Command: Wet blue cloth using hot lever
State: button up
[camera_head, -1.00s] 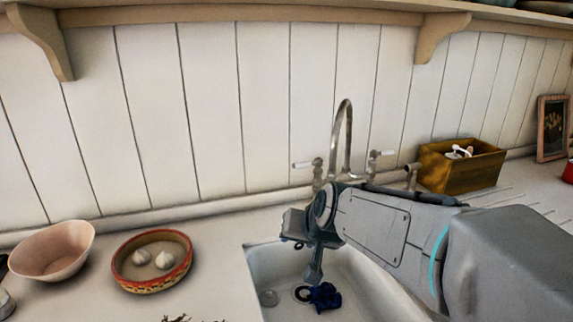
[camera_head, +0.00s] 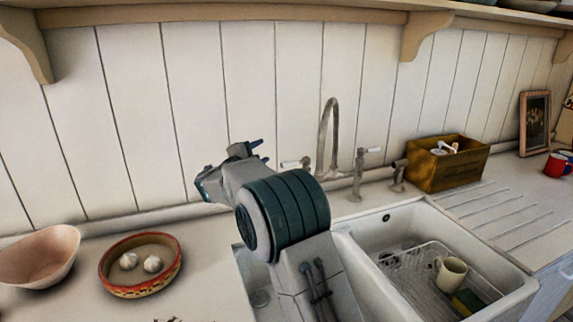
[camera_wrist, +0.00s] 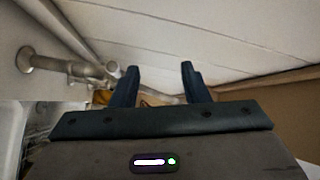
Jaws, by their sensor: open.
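The tap (camera_head: 325,135) is a tall curved metal spout behind the sinks. A white-tipped lever (camera_head: 294,163) is on its left and another white-tipped lever (camera_head: 371,150) on its right; no hot marking is legible. My gripper (camera_head: 262,151) is raised just left of the left lever, apart from it. In the wrist view, its two dark fingers (camera_wrist: 160,85) are spread with nothing between them, and metal tap parts (camera_wrist: 75,68) show to their left. The blue cloth is not visible now; my arm covers most of the left sink basin (camera_head: 241,262).
The right basin (camera_head: 515,287) holds a wire rack, a cream mug (camera_head: 451,273) and a sponge. A wooden box (camera_head: 445,170) stands right of the tap. A red-rimmed dish with garlic (camera_head: 140,282) and a pink bowl (camera_head: 40,258) stand left. The panelled wall is close behind the tap.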

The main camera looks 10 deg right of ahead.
aim_at(288, 164)
notch_tip(288, 164, down, 6)
jog(key=s+a+m+g+h, duration=0.2)
jog(key=m+g+h, duration=0.2)
jog(key=m+g, duration=0.1)
jog(key=p+x, duration=0.3)
jog(key=x, duration=1)
jog(key=shift+d, duration=0.3)
